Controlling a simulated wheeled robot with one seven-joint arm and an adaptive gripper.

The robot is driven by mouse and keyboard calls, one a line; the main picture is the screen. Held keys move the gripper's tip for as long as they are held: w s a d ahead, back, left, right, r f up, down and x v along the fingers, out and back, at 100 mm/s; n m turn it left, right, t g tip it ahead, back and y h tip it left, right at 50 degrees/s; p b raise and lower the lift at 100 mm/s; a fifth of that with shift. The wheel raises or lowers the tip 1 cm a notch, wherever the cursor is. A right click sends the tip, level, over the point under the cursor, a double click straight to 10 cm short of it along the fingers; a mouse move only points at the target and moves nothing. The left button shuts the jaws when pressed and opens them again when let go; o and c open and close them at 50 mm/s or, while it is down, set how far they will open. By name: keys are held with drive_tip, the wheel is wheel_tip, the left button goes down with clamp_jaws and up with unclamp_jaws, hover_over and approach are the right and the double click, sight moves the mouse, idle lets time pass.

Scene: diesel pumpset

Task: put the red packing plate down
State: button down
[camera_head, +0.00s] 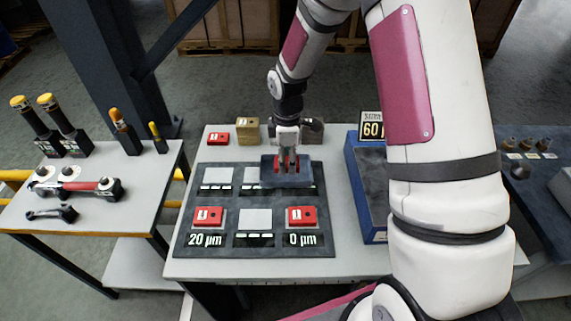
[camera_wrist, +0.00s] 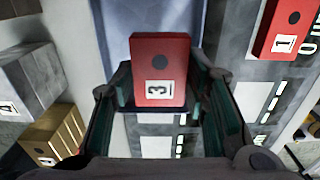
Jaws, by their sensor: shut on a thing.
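My gripper (camera_head: 287,163) is shut on a red plate marked 3 (camera_wrist: 160,78). The fingers lie along the plate's two sides in the wrist view, and in the head view they cover most of it. Two other red plates marked 1 sit on the board's front row, at "20 µm" (camera_head: 208,217) and "0 µm" (camera_head: 300,216).
The front middle pad (camera_head: 255,219) and back left pads (camera_head: 216,178) are bare. A red block (camera_head: 218,138), brass block (camera_head: 247,129) and grey block (camera_head: 312,130) stand behind the board. A blue tray (camera_head: 367,195) with a "60" sign stands right. A tool table (camera_head: 95,205) is left.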

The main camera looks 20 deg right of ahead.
drive_tip(key=shift+w, duration=0.6)
drive_tip(key=shift+f+p, duration=0.35)
drive_tip(key=shift+f, duration=1.45)
drive_tip(key=shift+f, duration=0.1)
drive_tip(key=c, duration=0.9)
unclamp_jaws()
drive_tip(key=shift+f, duration=0.1)
drive_tip(key=shift+c, duration=0.2)
